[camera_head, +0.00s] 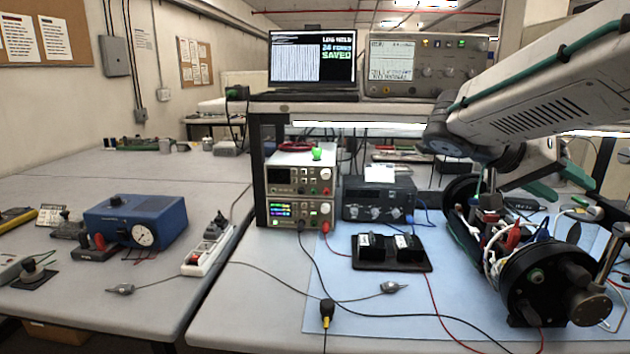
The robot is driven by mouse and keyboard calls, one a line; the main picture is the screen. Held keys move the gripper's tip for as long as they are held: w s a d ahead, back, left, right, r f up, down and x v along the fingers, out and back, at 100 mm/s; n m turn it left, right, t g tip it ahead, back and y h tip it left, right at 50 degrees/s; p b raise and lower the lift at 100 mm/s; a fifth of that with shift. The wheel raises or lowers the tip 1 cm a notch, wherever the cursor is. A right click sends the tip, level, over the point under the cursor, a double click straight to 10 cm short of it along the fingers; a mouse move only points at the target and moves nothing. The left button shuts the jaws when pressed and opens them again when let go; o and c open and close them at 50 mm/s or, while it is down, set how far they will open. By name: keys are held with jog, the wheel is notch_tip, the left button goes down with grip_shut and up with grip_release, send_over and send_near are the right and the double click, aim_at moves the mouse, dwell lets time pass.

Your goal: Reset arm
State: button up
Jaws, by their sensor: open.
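My arm reaches in from the upper right and bends down over the dark cylinder (522,290). My gripper (490,196) appears to be at the cylinder's upper opening, small and partly lost among wires and clips. Its jaws are open, but whether they touch anything cannot be told. The cylinder lies on a light blue mat (380,318) at the right, its round end plate towards me. Red, white and blue wires show between its dark ends.
Stacked power supplies (298,190), a dark instrument (380,203) and a black two-block holder (391,251) stand left of the cylinder. A laptop (312,58) reading "SAVED" and an oscilloscope (425,67) sit on the shelf. A blue box (136,219) and power strip (208,250) are left. Loose cables cross the front.

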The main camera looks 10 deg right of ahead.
jog(key=s+a+f+n+t+y, duration=0.2)
jog(key=s+a+f+n+y, duration=0.4)
jog(key=a, duration=0.3)
jog(key=s+a+f+n+t+y, duration=0.2)
jog(key=s+a+f+n+y, duration=0.3)
jog(key=s+a+f, duration=0.3)
jog(key=shift+a+n+t+y, duration=0.4)
jog(key=shift+a+y, duration=0.4)
jog(key=shift+a, duration=0.3)
jog(key=shift+r, duration=0.1)
